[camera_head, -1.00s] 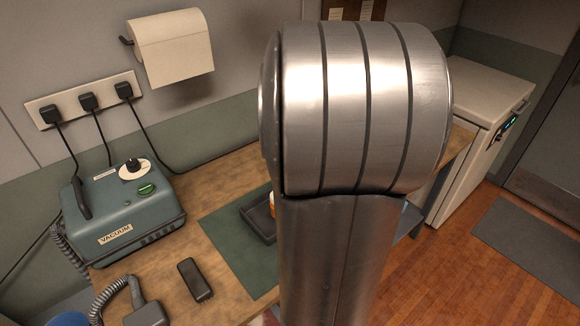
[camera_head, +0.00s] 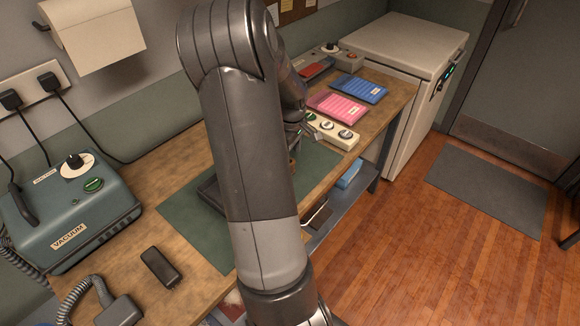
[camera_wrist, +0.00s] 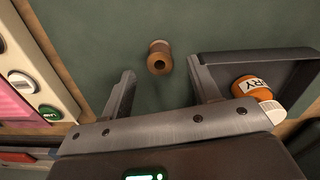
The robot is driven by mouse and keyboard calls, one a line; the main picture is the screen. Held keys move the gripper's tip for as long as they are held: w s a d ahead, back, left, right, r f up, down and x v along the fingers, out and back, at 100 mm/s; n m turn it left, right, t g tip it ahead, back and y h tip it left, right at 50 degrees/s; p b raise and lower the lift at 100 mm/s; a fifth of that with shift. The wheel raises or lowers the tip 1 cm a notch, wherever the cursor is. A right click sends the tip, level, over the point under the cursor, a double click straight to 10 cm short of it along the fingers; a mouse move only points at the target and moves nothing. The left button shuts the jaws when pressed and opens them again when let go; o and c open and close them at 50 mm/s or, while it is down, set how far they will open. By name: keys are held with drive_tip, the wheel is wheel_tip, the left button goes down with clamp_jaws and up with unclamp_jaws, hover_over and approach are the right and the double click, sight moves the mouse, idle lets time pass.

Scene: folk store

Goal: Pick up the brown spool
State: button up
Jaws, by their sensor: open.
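My gripper (camera_wrist: 160,72) is open and empty. The spool lies just beyond the fingertips, roughly centred between them, and appears free of both fingers. In the head view my gripper (camera_head: 297,138) is low over the right part of the mat, mostly behind my arm. A small brown bit below it may be the spool, but it is too small to tell.
A dark tray (camera_wrist: 255,57) holding an orange bottle (camera_wrist: 258,88) is close beside the right finger. A white switch strip (camera_head: 333,132) lies to the other side, with pink (camera_head: 338,106) and blue (camera_head: 359,88) packets behind. A vacuum unit (camera_head: 75,213) stands at left.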

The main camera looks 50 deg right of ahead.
drive_tip(key=shift+w+f, duration=0.15)
drive_tip(key=shift+f, duration=1.2)
drive_tip(key=shift+w+f, duration=0.15)
drive_tip(key=shift+f, duration=1.2)
drive_tip(key=shift+c, duration=0.3)
drive_tip(key=c, duration=1)
drive_tip(key=shift+r, duration=0.15)
